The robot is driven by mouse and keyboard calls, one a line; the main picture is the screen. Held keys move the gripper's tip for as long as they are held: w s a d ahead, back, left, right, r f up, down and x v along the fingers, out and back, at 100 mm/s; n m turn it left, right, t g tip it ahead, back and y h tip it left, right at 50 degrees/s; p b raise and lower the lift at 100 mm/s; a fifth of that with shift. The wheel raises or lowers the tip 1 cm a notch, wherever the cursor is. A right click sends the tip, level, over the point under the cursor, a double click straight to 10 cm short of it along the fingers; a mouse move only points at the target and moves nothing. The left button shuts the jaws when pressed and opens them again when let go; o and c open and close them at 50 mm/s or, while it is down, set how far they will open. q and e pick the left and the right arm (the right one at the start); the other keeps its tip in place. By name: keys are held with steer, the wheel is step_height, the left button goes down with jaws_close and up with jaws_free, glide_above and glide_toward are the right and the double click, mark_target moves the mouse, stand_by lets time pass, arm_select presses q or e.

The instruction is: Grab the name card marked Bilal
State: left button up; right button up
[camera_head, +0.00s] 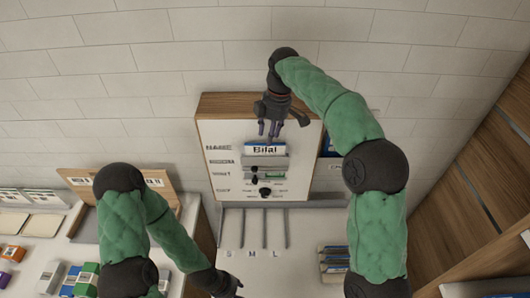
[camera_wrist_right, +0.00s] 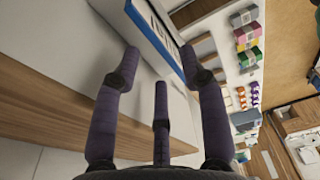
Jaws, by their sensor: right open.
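The name card marked Bilal (camera_head: 265,149) is white with a blue edge and sits at the top row of the upright board (camera_head: 308,172). In the right wrist view, a white card with a blue edge (camera_wrist_right: 150,24) lies just beyond the fingertips; its lettering is not readable there. My right gripper (camera_head: 270,129) is open, fingers pointing down just above the Bilal card; its fingers also show in the wrist view (camera_wrist_right: 160,68). I see no grip on the card. My left gripper (camera_head: 230,288) is low in the head view, away from the board, its fingers too small to read.
The board has lower labelled rows with dark knobs (camera_head: 265,191). Below it is a pale surface with upright dividers marked S, M, L (camera_head: 261,232). A rack of cards (camera_head: 334,258) stands at right. A wood-backed tray (camera_head: 122,182) and small coloured boxes (camera_head: 85,279) are at left.

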mark_target(265, 145)
steer(key=f, duration=0.2)
steer(key=a+f+p, duration=0.1)
steer(key=f, duration=0.1)
steer(key=shift+a+f, duration=0.2)
steer(key=shift+f, duration=0.45)
jaws_close()
